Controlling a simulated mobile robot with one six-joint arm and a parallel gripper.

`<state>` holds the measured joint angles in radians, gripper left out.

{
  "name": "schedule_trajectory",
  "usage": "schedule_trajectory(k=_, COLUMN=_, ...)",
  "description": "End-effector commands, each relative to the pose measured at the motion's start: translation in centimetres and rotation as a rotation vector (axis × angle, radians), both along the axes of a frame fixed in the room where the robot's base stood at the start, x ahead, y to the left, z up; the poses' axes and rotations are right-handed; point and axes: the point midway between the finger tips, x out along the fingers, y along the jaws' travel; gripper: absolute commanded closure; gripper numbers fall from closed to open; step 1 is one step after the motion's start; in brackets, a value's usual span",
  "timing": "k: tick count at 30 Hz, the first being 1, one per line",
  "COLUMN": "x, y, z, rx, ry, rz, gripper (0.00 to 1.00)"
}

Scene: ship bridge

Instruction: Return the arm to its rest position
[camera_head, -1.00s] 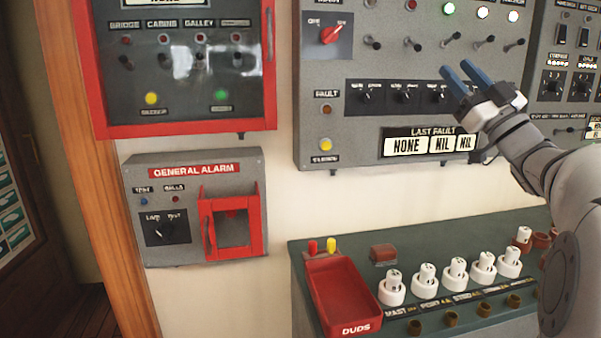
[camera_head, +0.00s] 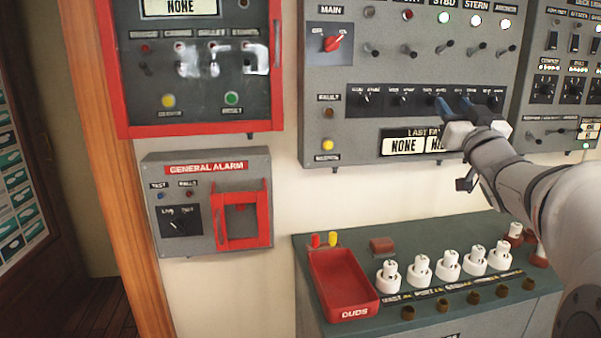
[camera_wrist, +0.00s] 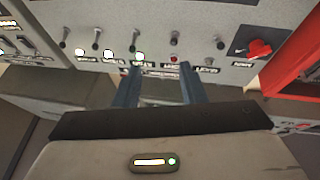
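My gripper (camera_head: 453,106) has two blue fingers and is raised in front of the lower part of the grey main switch panel (camera_head: 373,112). In the wrist view, the gripper's fingers (camera_wrist: 160,84) stand apart with nothing between them, so it is open and empty. My arm comes in from the right edge of the head view and partly hides the "Last Fault" plates (camera_head: 404,146). I cannot tell whether the fingertips touch the panel.
Below is a green console with a red "DUDS" tray (camera_head: 359,312) and several white fuse holders (camera_head: 446,268). A general alarm box (camera_head: 168,240) hangs at the left under a red-framed panel (camera_head: 197,133). Bare wall lies between the alarm box and console.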

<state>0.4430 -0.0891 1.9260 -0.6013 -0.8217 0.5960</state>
Motion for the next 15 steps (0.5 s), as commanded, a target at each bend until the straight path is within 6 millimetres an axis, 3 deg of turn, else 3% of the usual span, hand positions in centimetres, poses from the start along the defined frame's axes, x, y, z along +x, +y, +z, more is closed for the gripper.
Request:
schedule_trajectory(k=2, x=-0.1, y=0.6, z=-1.7, rx=0.030, ry=0.102, rz=-0.058, gripper=0.63)
schedule_trajectory(k=8, x=-2.2, y=2.4, z=-10.1, rx=0.097, ry=0.483, rz=-0.197, gripper=0.63)
schedule_trajectory(k=11, x=-4.7, y=4.0, z=-14.9, rx=0.113, ry=0.699, rz=-0.232, gripper=0.63)
schedule_trajectory(k=15, x=-9.9, y=7.2, z=-21.5, rx=0.110, ry=1.020, rz=-0.228, gripper=0.63)
